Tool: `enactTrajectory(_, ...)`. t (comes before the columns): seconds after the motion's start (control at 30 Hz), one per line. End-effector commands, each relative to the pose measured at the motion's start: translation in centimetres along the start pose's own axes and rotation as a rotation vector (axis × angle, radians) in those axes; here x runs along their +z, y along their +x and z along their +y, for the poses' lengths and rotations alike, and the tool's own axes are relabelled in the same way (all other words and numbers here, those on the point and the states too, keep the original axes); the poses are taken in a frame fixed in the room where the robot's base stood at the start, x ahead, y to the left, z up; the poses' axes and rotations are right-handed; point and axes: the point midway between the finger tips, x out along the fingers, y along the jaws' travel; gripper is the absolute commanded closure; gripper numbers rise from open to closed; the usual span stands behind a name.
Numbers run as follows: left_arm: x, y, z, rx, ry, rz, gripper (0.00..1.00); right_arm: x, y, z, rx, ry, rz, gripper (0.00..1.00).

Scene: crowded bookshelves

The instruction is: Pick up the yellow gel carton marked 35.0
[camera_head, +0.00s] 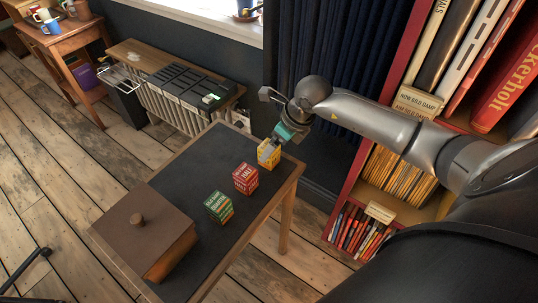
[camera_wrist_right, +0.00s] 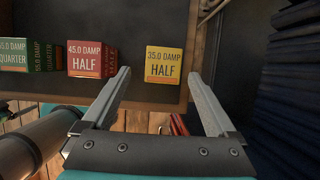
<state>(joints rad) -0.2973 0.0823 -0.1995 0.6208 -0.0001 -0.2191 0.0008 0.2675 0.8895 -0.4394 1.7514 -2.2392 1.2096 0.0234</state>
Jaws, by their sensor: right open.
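The yellow carton (camera_head: 268,154) stands on the dark table top near its far right corner. In the right wrist view the yellow carton (camera_wrist_right: 164,63) reads "35.0 DAMP HALF" and lies ahead, between the lines of the two fingers. My right gripper (camera_head: 277,138) is just above and behind the carton in the head view and partly overlaps it. In the wrist view my right gripper (camera_wrist_right: 159,74) is open with nothing held; whether the fingers are level with the carton is unclear. My left gripper is not in view.
A red carton (camera_head: 246,178) marked 45.0 and a green carton (camera_head: 219,207) stand in a row with the yellow one, with gaps between. A brown lidded box (camera_head: 145,232) sits at the table's near left. A bookshelf (camera_head: 398,206) rises at the right.

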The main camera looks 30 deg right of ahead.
Motion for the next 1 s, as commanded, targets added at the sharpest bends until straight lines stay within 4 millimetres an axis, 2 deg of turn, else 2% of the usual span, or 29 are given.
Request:
enactTrajectory(0.33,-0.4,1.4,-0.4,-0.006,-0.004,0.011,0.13,0.2,4.5,-0.3,0.002,0.002,-0.001,0.07)
enactTrajectory(0.53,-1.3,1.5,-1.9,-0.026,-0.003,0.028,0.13,0.2,5.2,-0.3,0.000,0.000,-0.001,0.07)
enactTrajectory(0.67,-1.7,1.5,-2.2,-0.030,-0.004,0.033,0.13,0.2,5.1,-0.3,0.000,0.000,-0.001,0.07)
enactTrajectory(1.0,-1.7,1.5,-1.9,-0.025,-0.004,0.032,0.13,0.2,5.1,-0.3,0.000,0.001,0.000,0.44)
